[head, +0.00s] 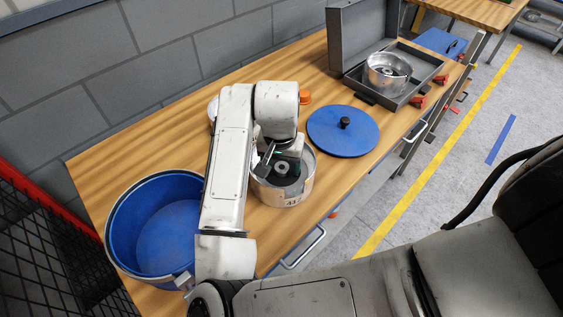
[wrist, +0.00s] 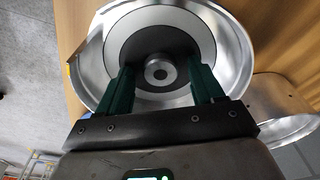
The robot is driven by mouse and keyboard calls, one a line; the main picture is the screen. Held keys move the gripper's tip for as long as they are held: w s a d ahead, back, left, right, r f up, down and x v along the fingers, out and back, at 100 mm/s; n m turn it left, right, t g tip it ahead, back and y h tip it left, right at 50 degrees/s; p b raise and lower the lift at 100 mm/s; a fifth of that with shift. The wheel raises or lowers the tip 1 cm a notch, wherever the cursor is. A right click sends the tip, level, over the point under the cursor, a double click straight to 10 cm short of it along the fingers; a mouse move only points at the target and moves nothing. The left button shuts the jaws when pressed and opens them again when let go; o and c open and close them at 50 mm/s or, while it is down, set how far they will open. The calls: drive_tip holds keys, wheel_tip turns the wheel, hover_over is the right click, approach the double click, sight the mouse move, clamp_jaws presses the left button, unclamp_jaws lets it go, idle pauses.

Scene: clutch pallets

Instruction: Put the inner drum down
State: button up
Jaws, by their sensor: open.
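A round metal drum (head: 297,194) with a marking on its side stands on the wooden bench below my gripper (head: 279,160). In the wrist view the metal drum (wrist: 92,48) shows a shiny rim, a pale ring and a dark floor around a small central hub (wrist: 158,70). My gripper (wrist: 160,88) is open, its green fingers on either side of the hub, with gaps showing between. A second metal drum (head: 386,74) with a hub sits in the open grey case. I cannot tell from looks alone which part is the inner drum.
A blue-lined bin (head: 165,235) stands at the left, and a blue lid (head: 343,132) with a black knob lies right of the drum. The grey case (head: 405,93) is at the back right, by red clips. Another metal cylinder (wrist: 282,108) is close at right in the wrist view.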

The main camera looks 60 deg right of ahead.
sight(280, 173)
wheel_tip(280, 173, up, 12)
drive_tip(key=a, duration=0.1)
drive_tip(key=shift+s+a+p, duration=0.2)
drive_tip(key=shift+s+p, duration=0.05)
drive_tip(key=shift+p, duration=0.1)
